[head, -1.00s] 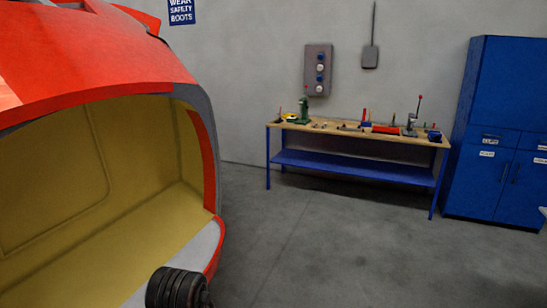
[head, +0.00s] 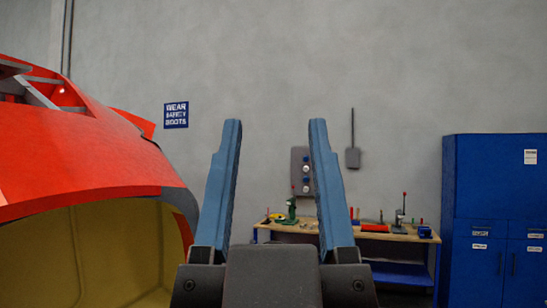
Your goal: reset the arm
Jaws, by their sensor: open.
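My gripper (head: 275,125) shows in the middle of the head view, pointing up, with its two blue fingers wide apart. It is open, and nothing is between the fingers but the wall and workbench far behind. The dark gripper body fills the bottom centre and hides part of the bench. The rest of my arm is not in view.
A red train nosecone (head: 90,155) with a yellow inside stands close on the left. A workbench (head: 390,237) with tools stands by the far wall, and a blue cabinet (head: 495,190) is at right. A safety sign (head: 176,115) hangs on the wall.

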